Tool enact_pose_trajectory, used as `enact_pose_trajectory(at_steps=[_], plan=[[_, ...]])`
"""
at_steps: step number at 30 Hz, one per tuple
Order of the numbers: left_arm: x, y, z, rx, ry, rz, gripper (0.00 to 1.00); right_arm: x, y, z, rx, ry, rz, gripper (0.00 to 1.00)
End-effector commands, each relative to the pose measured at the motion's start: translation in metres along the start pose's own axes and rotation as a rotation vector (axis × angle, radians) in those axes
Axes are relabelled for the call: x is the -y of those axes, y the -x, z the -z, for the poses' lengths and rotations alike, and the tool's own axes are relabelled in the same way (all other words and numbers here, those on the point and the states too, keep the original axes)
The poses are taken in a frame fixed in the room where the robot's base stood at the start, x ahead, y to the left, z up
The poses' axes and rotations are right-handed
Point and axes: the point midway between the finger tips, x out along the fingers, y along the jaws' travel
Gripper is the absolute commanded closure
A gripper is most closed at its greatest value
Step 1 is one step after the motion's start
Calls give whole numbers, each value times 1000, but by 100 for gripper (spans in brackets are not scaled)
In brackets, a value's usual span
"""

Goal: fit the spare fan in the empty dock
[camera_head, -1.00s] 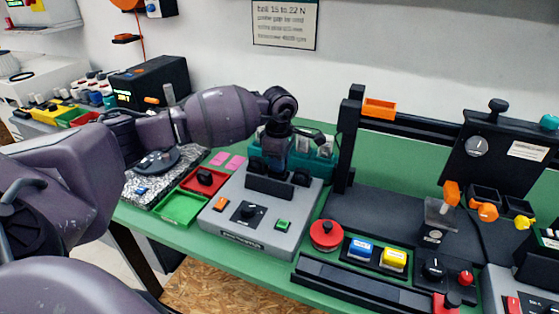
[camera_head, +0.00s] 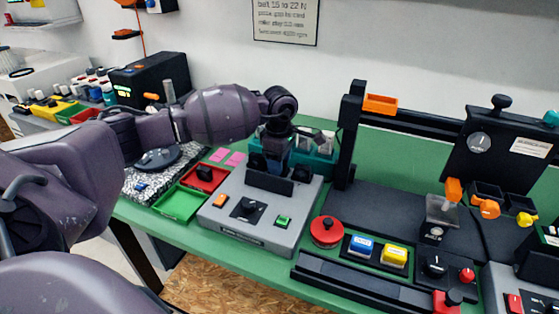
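My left gripper (camera_head: 276,170) points down over the rear of a grey control box (camera_head: 243,228), close to a black upright block (camera_head: 270,182) on it. The fingers are dark against dark parts, so I cannot tell whether they are open or hold anything. No part is clearly recognizable as the spare fan, and I cannot pick out the empty dock. A small black part (camera_head: 205,173) sits in a red tray (camera_head: 186,180) left of the box. To the right, a printer carriage (camera_head: 436,220) has a clear block and an orange top. My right gripper is not in view.
A green tray (camera_head: 180,204) lies in front of the red one. A teal rack (camera_head: 318,148) stands behind the gripper. A black upright post (camera_head: 346,150) rises to its right. A red knob (camera_head: 326,231) and blue and yellow buttons (camera_head: 393,256) line the front.

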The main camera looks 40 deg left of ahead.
Motion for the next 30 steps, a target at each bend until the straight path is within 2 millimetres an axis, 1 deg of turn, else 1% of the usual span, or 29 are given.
enact_pose_trajectory(at_steps=[11, 12, 15, 19, 24, 27, 30], plan=[[0, 0, 0, 0, 0, 0, 50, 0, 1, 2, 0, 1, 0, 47], [-1, 9, 0, 0, 0, -4, 50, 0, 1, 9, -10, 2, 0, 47], [-1, 28, 1, 0, 1, -6, 50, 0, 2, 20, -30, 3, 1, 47], [-1, 54, 0, 0, 0, -6, 50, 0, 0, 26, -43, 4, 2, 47], [0, 83, 0, 1, -1, -4, 50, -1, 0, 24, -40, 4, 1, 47], [0, 95, 0, 0, 0, -3, 50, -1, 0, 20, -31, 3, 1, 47], [0, 103, 0, 0, 1, -2, 50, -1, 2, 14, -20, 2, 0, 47]])
